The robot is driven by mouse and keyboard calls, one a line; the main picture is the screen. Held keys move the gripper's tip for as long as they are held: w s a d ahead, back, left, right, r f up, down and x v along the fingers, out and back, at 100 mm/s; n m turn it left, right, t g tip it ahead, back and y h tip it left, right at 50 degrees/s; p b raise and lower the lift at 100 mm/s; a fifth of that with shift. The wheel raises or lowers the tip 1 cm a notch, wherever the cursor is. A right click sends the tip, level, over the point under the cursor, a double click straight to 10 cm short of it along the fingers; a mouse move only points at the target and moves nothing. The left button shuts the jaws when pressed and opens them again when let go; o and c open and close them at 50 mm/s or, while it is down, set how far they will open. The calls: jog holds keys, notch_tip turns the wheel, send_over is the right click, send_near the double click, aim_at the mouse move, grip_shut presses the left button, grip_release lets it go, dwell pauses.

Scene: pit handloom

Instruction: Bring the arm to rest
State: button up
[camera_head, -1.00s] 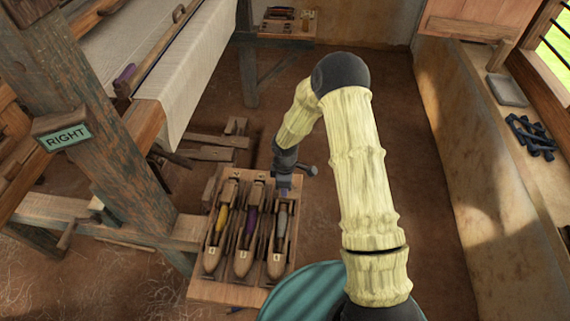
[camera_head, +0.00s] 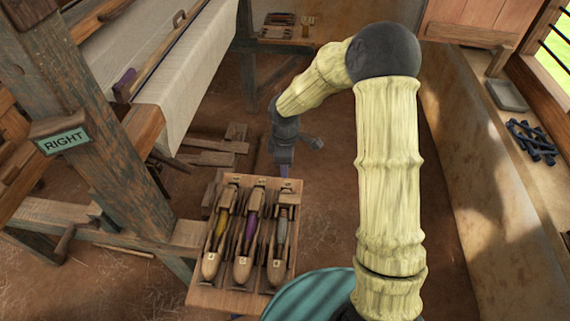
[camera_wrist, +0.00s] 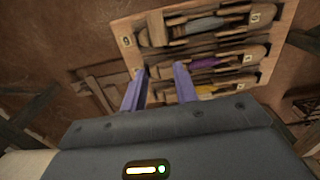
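My gripper (camera_head: 284,168) hangs just beyond the far edge of a wooden shuttle tray, and the arm bends above and to the right of it. In the wrist view my gripper (camera_wrist: 160,72) shows two purple fingers standing apart with nothing held between them. The tray (camera_head: 196,291) carries three wooden shuttles in its slots: one with yellow thread (camera_head: 220,224), one with purple thread (camera_head: 248,232) and one with grey thread (camera_head: 280,236). All three also show in the wrist view, beyond the fingertips.
A second tray (camera_head: 287,33) sits at the back. A wall ledge (camera_head: 480,130) with dark metal pieces (camera_head: 531,141) runs along the right.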

dwell(0.3)
jog(key=s+d+r+m+t, duration=0.1)
jog(key=s+d+r+m, duration=0.4)
jog(key=s+m, duration=0.3)
jog(key=s+d+r+m+t, duration=0.1)
jog(key=s+d+r+m, duration=0.4)
jog(key=s+m, duration=0.3)
jog(key=shift+s+d+r+t, duration=0.3)
jog(key=shift+s+d+r, duration=0.1)
jog(key=shift+s+r, duration=0.35)
